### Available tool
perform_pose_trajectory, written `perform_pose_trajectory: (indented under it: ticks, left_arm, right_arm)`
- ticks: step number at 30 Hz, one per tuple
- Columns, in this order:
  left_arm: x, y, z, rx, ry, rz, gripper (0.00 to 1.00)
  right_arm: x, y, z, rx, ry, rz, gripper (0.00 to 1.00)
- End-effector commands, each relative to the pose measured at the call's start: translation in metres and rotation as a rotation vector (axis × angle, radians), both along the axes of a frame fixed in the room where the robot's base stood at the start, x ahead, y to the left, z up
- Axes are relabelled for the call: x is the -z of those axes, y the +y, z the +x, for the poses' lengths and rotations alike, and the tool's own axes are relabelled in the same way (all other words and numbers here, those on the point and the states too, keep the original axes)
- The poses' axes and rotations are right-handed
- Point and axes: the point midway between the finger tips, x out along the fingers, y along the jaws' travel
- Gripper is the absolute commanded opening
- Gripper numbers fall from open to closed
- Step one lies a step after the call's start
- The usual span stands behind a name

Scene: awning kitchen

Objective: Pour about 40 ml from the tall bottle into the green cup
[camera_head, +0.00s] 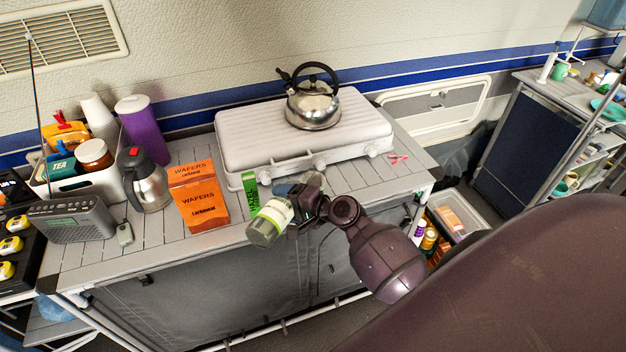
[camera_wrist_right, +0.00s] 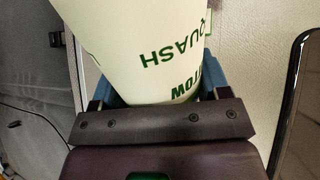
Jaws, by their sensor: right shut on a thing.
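The tall bottle (camera_head: 265,228) is clear with a pale, green-lettered label and is strongly tilted over the front edge of the grey slatted table. My right gripper (camera_head: 302,206) is shut on it. In the right wrist view the bottle's label (camera_wrist_right: 150,55) fills the space between the fingers of the right gripper (camera_wrist_right: 150,98), its lettering upside down. I cannot make out a green cup near the bottle; the gripper and bottle hide part of the table there. A small green cup (camera_head: 560,70) stands on the far right table. My left gripper is not in view.
A green packet (camera_head: 250,190) stands behind the bottle, beside an orange wafers box (camera_head: 200,205). A kettle (camera_head: 313,105) sits on the closed white stove case (camera_head: 250,135). A steel flask (camera_head: 145,180) and a radio (camera_head: 78,220) stand at left.

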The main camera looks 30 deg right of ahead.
Motion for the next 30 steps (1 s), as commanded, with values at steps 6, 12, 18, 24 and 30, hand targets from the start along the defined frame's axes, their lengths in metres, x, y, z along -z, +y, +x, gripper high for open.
perform_pose_trajectory:
  ticks: [6, 12, 18, 24, 30]
  left_arm:
    - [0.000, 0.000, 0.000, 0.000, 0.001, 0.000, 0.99]
    - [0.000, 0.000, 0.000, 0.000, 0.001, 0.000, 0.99]
    - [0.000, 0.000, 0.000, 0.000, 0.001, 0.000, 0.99]
    - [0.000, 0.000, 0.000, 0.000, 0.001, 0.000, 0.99]
    - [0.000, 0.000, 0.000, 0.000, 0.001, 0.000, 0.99]
  right_arm:
    - [-0.001, 0.006, -0.003, 0.000, 0.000, 0.005, 0.39]
    - [-0.002, 0.008, -0.004, 0.000, 0.004, 0.011, 0.39]
    - [-0.003, 0.009, -0.005, 0.000, 0.005, 0.014, 0.39]
    - [-0.003, 0.009, -0.005, 0.000, 0.006, 0.015, 0.39]
    - [-0.004, 0.011, -0.006, 0.000, 0.008, 0.019, 0.39]
